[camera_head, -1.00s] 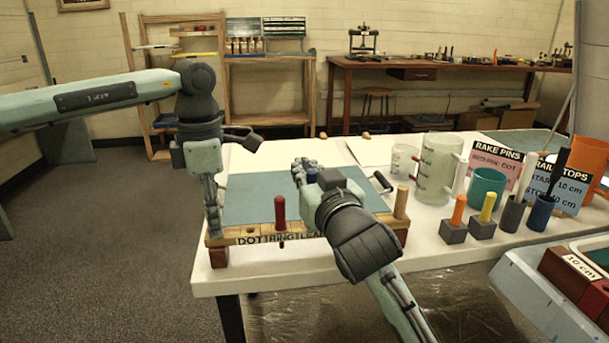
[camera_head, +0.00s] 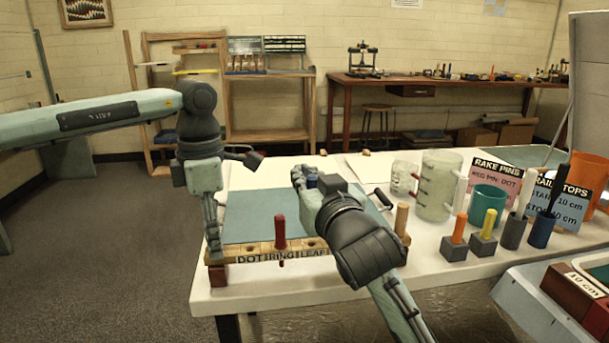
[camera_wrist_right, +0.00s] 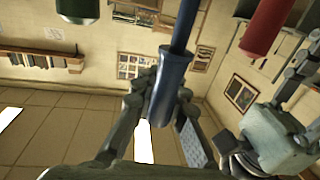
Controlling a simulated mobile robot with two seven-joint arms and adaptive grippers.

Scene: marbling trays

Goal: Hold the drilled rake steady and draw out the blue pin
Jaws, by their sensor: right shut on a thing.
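The drilled rake (camera_head: 340,262), a wooden bar labelled DOT, RING and LEAF, lies along the table's front edge. A red pin (camera_head: 279,231) stands upright in it; it also shows in the right wrist view (camera_wrist_right: 266,26). My right gripper (camera_head: 312,184) is shut on the blue pin (camera_wrist_right: 167,92), whose thinner blue shaft runs out of the top of the wrist view. The pin's end is not visible, so I cannot tell if it touches the rake. My left gripper (camera_head: 214,247) is at the rake's left end, pointing down; its finger gap is not clear.
A tan peg (camera_head: 402,219) stands at the rake's right end. Right of it are a clear jug (camera_head: 437,185), a teal cup (camera_head: 487,206), orange and yellow pins in dark blocks, and sign cards. A blue-grey sheet (camera_head: 255,215) lies behind the rake.

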